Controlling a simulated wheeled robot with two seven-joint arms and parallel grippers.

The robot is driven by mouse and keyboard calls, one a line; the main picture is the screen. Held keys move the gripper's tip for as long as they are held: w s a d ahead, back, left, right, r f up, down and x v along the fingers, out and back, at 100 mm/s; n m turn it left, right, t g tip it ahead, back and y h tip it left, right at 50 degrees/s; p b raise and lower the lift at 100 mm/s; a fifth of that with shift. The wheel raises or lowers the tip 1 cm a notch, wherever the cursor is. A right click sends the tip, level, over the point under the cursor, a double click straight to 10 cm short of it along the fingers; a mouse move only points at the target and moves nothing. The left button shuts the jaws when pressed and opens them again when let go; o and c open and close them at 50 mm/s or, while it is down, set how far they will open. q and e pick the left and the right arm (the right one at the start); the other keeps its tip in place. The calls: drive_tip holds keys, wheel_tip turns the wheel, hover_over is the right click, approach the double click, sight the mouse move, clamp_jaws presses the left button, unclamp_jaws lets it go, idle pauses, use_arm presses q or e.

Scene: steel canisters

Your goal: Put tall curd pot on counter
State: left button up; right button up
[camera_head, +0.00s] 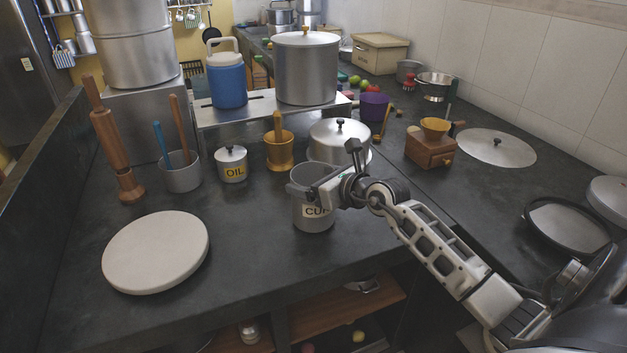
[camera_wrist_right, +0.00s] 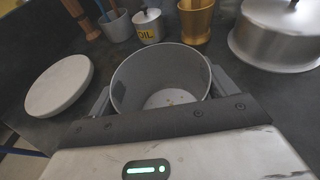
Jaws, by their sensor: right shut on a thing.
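The tall curd pot (camera_head: 312,217) is a grey steel cylinder with a label that is partly covered, reading "CU". It is upright at the front part of the dark counter (camera_head: 250,262). My right gripper (camera_head: 326,186) is shut on the pot near its upper part, reaching in from the right. In the right wrist view the open pot (camera_wrist_right: 160,82) sits between the two fingers, and a few small specks show on its inner floor. I cannot tell whether its base touches the counter. My left gripper is not in view.
A round pale board (camera_head: 155,252) lies to the left. An OIL canister (camera_head: 231,164), a brass mortar (camera_head: 279,152) and a lidded pot (camera_head: 338,143) stand behind the curd pot. A wooden grinder (camera_head: 430,148) is to the right. The counter's front edge is close.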

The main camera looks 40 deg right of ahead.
idle(0.3)
drive_tip(key=o, duration=1.6)
drive_tip(key=shift+f, duration=0.2)
drive_tip(key=shift+r, duration=0.25)
drive_tip(key=v, duration=1.2)
drive_tip(key=s+a+f+m+g, duration=0.1)
drive_tip(key=s+a+f+m, duration=0.3)
drive_tip(key=a+f+m, duration=0.3)
drive_tip(key=s+a+f+m+g, duration=0.1)
drive_tip(key=s+a+f+m, duration=0.4)
drive_tip(key=m, duration=1.1)
drive_tip(key=s+a+f+m+g+y, duration=0.1)
drive_tip(key=s+a+f+m, duration=0.3)
drive_tip(key=a+f+m, duration=0.5)
drive_tip(key=shift+s+a+f+m+g+b, duration=0.15)
drive_tip(key=shift+a+m+g+b, duration=0.1)
drive_tip(key=shift+a+m, duration=0.6)
drive_tip(key=shift+s+a+m+g+b, duration=0.15)
drive_tip(key=shift+s+a+m+g, duration=0.1)
drive_tip(key=shift+a+m, duration=0.55)
